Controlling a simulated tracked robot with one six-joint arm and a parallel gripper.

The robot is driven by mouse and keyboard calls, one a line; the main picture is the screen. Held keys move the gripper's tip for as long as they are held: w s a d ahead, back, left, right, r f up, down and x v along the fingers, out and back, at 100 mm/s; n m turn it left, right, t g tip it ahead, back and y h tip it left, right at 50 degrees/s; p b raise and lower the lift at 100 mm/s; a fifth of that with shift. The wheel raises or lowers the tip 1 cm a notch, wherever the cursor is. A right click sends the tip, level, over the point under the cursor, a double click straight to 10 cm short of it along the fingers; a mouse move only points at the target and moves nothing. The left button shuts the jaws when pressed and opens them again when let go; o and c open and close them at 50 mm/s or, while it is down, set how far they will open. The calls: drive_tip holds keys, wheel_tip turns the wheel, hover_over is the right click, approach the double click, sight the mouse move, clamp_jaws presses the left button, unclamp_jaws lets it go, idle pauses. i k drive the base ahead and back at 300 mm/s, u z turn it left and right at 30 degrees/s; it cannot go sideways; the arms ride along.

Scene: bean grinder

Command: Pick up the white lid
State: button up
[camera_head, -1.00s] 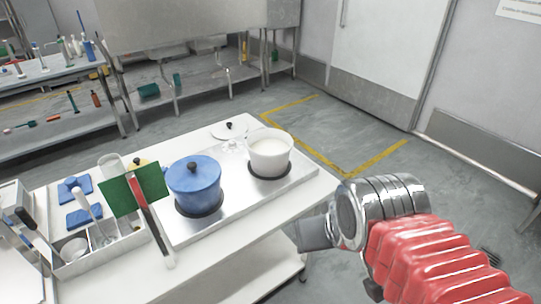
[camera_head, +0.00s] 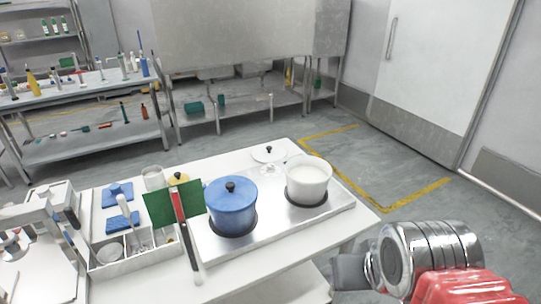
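The white lid (camera_head: 261,155) is a pale disc with a dark knob, at the far edge of the white table, behind and left of the white pot (camera_head: 307,183). Something clear, like glass, shows just below it; I cannot tell whether the lid rests on it. The white pot is uncovered and holds pale contents. My gripper (camera_head: 345,273) is at the lower right, in front of the table's right side and well apart from the lid. Only its grey end shows beyond my metal wrist, and its fingers are not clear.
A blue lidded pot (camera_head: 232,208) stands beside the white pot on a metal hob plate (camera_head: 275,229). The floor right of the table is free.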

sight(266, 153)
drive_tip(key=z, duration=1.3)
drive_tip(key=i, duration=3.2)
